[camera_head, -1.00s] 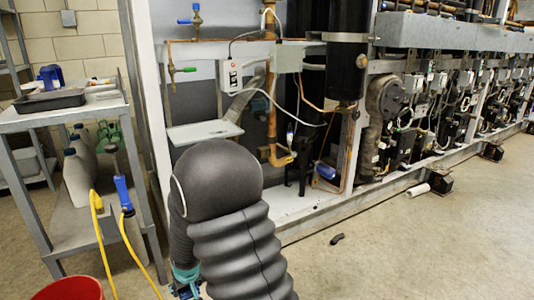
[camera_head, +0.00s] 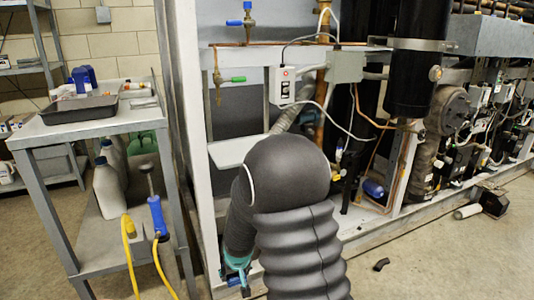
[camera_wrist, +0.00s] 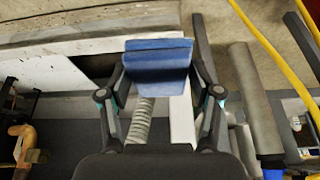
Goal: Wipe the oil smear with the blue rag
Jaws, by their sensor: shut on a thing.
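My gripper (camera_wrist: 160,75) is shut on the blue rag (camera_wrist: 158,55), which shows as a folded blue block between the fingertips in the wrist view. In the wrist view the rag is over or in front of the rack's white base (camera_wrist: 60,80). Small dark specks show on that base. I cannot identify the oil smear for certain in either view.
A grey cart (camera_head: 60,130) stands close on the left with a black tray (camera_head: 80,109), jugs (camera_head: 108,190) and yellow hoses (camera_head: 130,255). The compressor rack's white post (camera_head: 190,150) is beside my arm.

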